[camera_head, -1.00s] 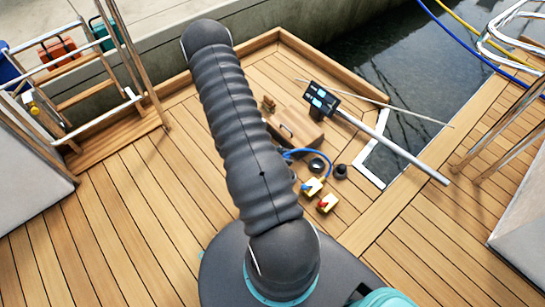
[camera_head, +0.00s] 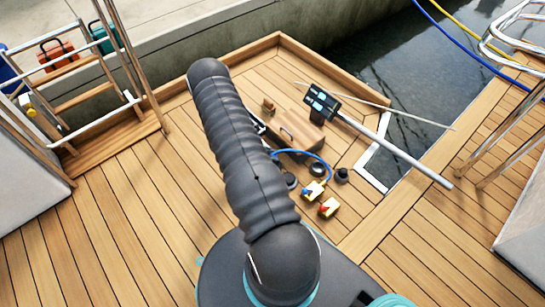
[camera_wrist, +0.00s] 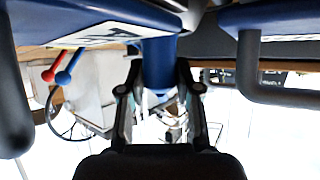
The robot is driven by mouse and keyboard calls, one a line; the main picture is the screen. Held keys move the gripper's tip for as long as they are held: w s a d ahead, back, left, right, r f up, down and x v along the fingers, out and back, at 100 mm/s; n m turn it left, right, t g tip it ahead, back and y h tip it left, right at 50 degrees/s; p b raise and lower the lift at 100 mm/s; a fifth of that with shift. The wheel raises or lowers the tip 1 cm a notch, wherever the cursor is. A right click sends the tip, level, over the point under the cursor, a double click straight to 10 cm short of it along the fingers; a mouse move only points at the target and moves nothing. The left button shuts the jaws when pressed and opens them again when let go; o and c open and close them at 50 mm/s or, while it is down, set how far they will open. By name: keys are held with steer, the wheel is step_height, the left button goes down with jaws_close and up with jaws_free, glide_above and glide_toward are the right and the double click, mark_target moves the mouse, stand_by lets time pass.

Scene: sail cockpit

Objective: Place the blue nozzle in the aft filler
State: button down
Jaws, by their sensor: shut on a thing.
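In the wrist view my gripper (camera_wrist: 158,92) is shut on a blue, rounded part, which I take for the blue nozzle (camera_wrist: 158,62). It sits between the two dark fingers, and its lower end is hard to make out. In the head view my arm hides most of the gripper and the nozzle. A blue hose (camera_head: 313,155) curves out from beside my arm toward the yellow fittings. Several dark round fittings (camera_head: 317,169) stand on the deck right of my arm. I cannot tell which is the aft filler.
A wooden box (camera_head: 297,130) and a black device with blue displays (camera_head: 320,103) are on the deck beyond. A long pale pole (camera_head: 395,150) reaches right. The left deck is clear; water lies behind.

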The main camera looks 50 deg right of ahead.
steer(key=shift+f, duration=0.2)
steer(key=c, duration=0.8)
jaws_free()
